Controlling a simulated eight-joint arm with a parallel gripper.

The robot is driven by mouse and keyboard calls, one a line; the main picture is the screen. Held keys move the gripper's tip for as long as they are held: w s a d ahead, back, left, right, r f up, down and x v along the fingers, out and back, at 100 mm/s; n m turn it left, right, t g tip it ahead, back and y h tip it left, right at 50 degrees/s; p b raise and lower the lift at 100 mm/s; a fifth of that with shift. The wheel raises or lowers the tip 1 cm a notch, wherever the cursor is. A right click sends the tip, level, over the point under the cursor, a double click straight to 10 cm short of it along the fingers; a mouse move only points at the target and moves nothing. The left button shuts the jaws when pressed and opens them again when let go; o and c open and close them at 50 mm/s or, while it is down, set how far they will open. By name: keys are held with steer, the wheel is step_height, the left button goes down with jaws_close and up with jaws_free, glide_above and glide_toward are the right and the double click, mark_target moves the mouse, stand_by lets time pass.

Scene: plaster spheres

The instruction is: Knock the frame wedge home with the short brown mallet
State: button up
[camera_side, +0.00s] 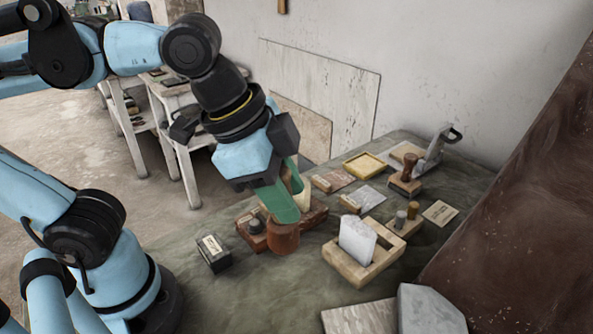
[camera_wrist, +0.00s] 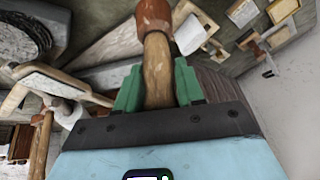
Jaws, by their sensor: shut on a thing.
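My gripper (camera_side: 283,195) has green fingers and is shut on the handle of the short brown mallet (camera_side: 283,238). In the wrist view the pale wooden handle (camera_wrist: 157,70) runs up between the fingers (camera_wrist: 157,85) to the reddish-brown head (camera_wrist: 153,14). In the side view the head hangs low, left of a wooden frame (camera_side: 345,265). A pale grey-white slab, possibly the wedge, (camera_side: 357,239) stands upright in the frame, rising above its rim. The mallet head is apart from the frame. I cannot tell whether it touches the table or the brown block behind it.
A small dark box (camera_side: 212,255) stands left of the mallet. Stamps (camera_side: 407,212), a yellow tray (camera_side: 364,165) and a metal-handled tool (camera_side: 432,152) lie behind the frame. Stone blocks (camera_side: 428,308) sit at the front. A large brown surface (camera_side: 520,220) rises at right.

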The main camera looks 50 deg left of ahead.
steer(key=w+a+r+y, duration=0.25)
steer(key=w+a, duration=0.35)
steer(key=a, duration=0.6)
steer(key=shift+t+h, duration=0.25)
steer(key=shift+t, duration=0.15)
steer(key=shift+a+f, duration=0.15)
steer(key=shift+f, duration=2.05)
step_height(320, 180, down, 4)
steer(key=shift+f, duration=0.1)
steer(key=shift+r, duration=0.25)
steer(key=shift+c, duration=0.5)
steer(key=shift+r, duration=1.85)
steer(key=shift+f, duration=0.35)
jaws_close()
